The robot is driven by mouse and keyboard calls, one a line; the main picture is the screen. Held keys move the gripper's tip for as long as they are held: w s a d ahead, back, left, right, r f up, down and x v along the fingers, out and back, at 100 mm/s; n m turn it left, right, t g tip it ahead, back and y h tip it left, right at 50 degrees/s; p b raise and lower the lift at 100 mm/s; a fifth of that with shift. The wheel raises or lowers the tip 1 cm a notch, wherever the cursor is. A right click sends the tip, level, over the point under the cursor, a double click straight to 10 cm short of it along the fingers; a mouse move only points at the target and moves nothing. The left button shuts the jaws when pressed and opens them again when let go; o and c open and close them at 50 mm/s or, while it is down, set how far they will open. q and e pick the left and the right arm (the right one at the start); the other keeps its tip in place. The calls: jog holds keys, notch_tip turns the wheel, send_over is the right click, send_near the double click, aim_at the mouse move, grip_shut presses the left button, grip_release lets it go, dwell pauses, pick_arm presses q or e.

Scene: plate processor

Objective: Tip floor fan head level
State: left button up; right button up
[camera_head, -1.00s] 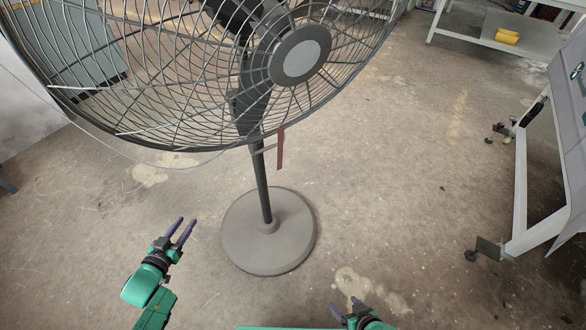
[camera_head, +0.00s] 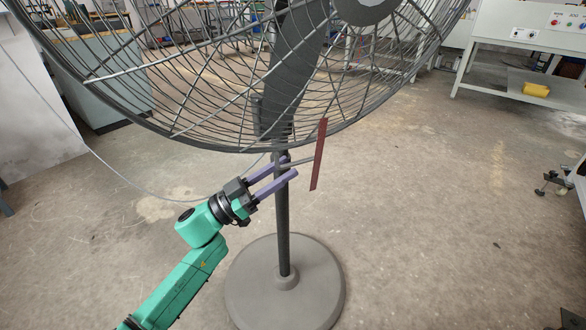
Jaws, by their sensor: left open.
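The floor fan's round wire cage (camera_head: 180,128) fills the top of the view, with its hub (camera_head: 366,8) at the top edge. The head is tilted, and a dark pole (camera_head: 283,235) runs down to a round grey base (camera_head: 285,295). A dark red flat handle (camera_head: 319,155) hangs below the cage on a short rod, just right of the pole. My left gripper (camera_head: 291,167) is open, its purple fingers at the upper pole just below the cage, left of the red handle. Whether the fingers touch the pole is unclear. My right gripper is out of view.
A white bench (camera_head: 520,75) with a yellow item (camera_head: 536,90) on its lower shelf stands at the upper right. A grey cabinet (camera_head: 95,75) stands behind the cage at left. A thin cable (camera_head: 150,190) arcs from the left.

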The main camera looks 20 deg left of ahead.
aim_at(293, 165)
pick_arm(q)
jog(key=shift+x, duration=1.55)
grip_shut()
jog(key=shift+f, duration=0.1)
